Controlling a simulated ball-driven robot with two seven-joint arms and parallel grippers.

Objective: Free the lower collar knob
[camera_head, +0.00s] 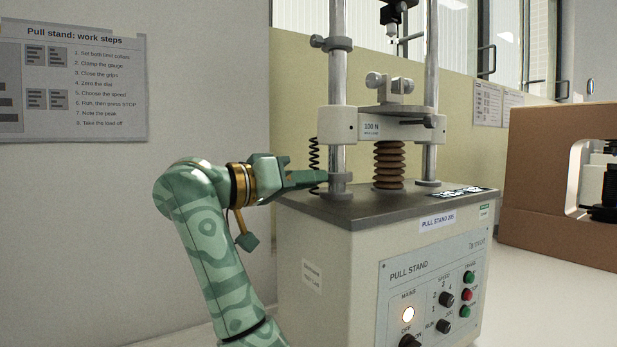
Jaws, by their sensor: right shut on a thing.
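The pull stand (345,225) stands in the middle with two upright steel columns. The lower collar (341,184) sits low on the left column, just above the stand's dark top plate. Its knob points left and is mostly hidden by my right gripper (317,178). My right gripper is level with the collar and shut on the knob from the left side. The upper collar (337,44), with its own dark knob (316,41), is high on the same column. My left gripper is not in view.
The crosshead (371,126) is above the lower collar, with a brown bellows (389,164) below it. A coiled black cable (314,160) hangs behind my gripper. The front panel (432,285) has a lit lamp. A brown tester (558,190) stands at right.

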